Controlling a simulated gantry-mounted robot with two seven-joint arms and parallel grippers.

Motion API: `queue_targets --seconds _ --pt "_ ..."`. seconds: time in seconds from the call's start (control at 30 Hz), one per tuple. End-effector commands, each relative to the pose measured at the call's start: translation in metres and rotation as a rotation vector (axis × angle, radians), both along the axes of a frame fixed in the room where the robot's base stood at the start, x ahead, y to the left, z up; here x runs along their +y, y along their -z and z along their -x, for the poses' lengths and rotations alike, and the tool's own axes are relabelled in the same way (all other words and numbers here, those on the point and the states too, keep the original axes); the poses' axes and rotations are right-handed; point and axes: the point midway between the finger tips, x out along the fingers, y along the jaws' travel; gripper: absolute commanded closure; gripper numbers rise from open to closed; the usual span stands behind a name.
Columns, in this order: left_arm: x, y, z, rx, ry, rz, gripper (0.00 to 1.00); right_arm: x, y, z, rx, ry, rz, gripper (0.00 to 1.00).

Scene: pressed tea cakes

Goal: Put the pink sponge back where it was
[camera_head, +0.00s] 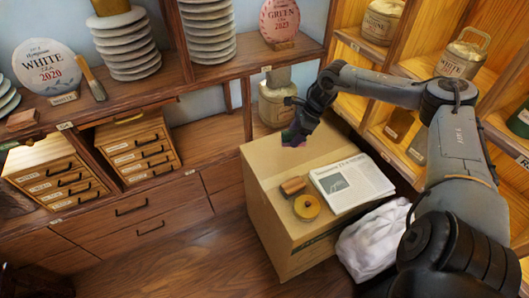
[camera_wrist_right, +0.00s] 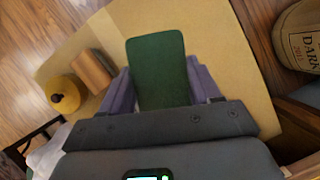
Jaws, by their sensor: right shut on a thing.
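My right gripper (camera_head: 294,128) is above the far part of a cardboard box (camera_head: 274,237). It is shut on a flat block with a dark green face, which I take for the pink sponge (camera_wrist_right: 157,72). In the right wrist view the green face lies between the purple fingers of the right gripper (camera_wrist_right: 160,88). In the head view the held thing is small and dark, with a purplish-pink tint (camera_head: 293,141), and seems clear of the box top. My left gripper is not in view.
Shelves with tea cakes and small drawers stand left.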

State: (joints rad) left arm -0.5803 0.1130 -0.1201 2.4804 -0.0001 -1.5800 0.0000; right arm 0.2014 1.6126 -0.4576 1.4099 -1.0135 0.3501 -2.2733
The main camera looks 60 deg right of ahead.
Motion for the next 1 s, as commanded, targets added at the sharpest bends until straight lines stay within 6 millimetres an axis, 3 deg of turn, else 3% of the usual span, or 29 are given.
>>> queue_targets --seconds 0.7,1.0 --pt "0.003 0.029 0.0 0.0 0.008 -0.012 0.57 0.031 0.059 -0.094 -0.002 -0.004 -0.007 0.71" --pt "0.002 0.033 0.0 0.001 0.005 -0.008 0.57 0.034 0.068 -0.106 0.003 -0.006 -0.003 0.71"
